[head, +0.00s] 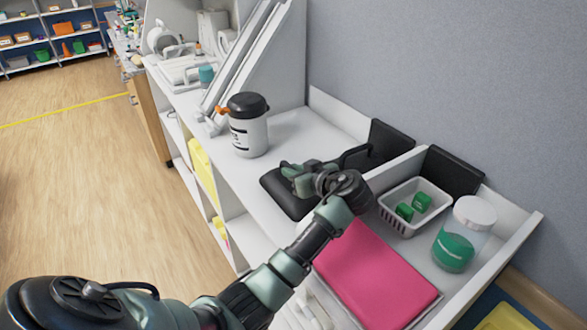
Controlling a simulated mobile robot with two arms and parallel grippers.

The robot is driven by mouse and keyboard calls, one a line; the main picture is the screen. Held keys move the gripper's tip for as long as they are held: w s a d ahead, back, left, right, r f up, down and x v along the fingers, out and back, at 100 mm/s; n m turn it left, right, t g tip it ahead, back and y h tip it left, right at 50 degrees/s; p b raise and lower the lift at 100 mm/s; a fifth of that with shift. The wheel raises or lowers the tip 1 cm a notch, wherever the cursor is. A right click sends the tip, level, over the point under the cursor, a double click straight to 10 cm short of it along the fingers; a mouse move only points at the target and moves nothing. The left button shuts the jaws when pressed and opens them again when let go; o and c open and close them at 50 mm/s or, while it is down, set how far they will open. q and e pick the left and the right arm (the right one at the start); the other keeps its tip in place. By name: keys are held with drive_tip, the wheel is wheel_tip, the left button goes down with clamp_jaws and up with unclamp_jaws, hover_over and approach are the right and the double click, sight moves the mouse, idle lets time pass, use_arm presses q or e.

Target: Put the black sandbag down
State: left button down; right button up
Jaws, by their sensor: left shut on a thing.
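The black sandbag (283,201) is a flat dark pad on or just above the white shelf top (300,128), right of a white jar. My left gripper (288,171) is over its upper side and shut on it. The fingers and wrist hide part of the bag, so its contact with the shelf is hard to tell. My right gripper is not in view.
A white jar with a black lid (248,126) stands just left of the bag. A pink folder (375,277), a white basket with green blocks (413,207) and a green-filled jar (463,236) are at right. Dark upright panels (390,143) stand behind. Bare shelf lies behind the bag.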

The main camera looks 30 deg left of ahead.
use_arm(q)
drive_tip(key=c, duration=1.4)
unclamp_jaws()
drive_tip(key=shift+s+r, duration=0.1)
drive_tip(key=shift+o, duration=0.2)
drive_tip(key=b+v, duration=0.4)
drive_tip(key=v, duration=0.8)
drive_tip(key=shift+s, duration=0.1)
